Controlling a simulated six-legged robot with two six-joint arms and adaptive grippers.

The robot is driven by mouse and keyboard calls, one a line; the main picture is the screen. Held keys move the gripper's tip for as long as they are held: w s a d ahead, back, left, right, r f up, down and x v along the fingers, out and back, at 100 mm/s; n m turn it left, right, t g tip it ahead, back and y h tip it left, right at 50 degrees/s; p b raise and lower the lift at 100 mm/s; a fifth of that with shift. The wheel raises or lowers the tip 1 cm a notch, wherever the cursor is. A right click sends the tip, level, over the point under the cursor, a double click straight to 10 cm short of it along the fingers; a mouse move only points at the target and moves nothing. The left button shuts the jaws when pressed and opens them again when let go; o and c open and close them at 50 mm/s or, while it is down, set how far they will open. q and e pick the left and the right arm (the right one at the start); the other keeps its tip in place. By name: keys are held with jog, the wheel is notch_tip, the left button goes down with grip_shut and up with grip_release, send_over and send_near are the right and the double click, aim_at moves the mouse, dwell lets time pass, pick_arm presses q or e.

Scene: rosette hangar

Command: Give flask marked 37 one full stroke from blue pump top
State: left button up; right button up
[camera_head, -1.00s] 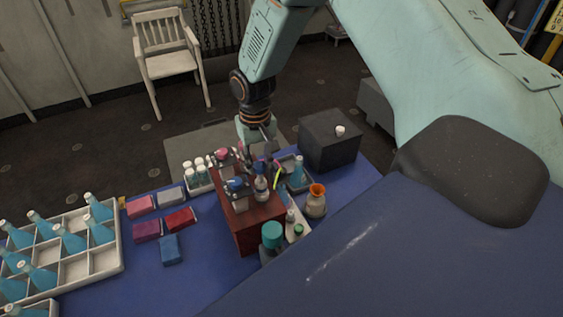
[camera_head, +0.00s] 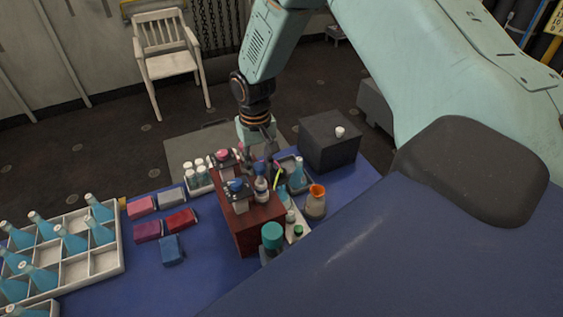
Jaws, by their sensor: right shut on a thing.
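My right gripper (camera_head: 264,168) reaches down from above to the red-brown block (camera_head: 262,229). It is shut on a small flask (camera_head: 261,190) with a pale body and a blue upper part, at the top of the block. The blue pump top (camera_head: 236,185) sits on the block just left of the flask, above a clear body. A pink-red pump top (camera_head: 222,155) stands behind it. I cannot read any number on the flask, and the fingers partly hide its upper part.
A white divided crate (camera_head: 106,262) with blue bottles stands at left. Coloured boxes (camera_head: 181,219) lie between it and the block. An orange-rimmed jar (camera_head: 315,205), teal-capped container (camera_head: 272,236) and small bottles crowd the right side. A dark box (camera_head: 329,147) stands behind.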

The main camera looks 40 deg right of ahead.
jog(key=shift+s+f+b, duration=0.15)
jog(key=shift+f+b, duration=0.1)
jog(key=shift+f, duration=0.45)
jog(key=shift+s+f+b, duration=0.1)
jog(key=shift+f+b, duration=0.15)
jog(key=shift+f, duration=0.4)
jog(key=o, duration=0.8)
jog(key=shift+r, duration=0.2)
jog(key=shift+o, duration=0.2)
jog(key=shift+w, duration=0.2)
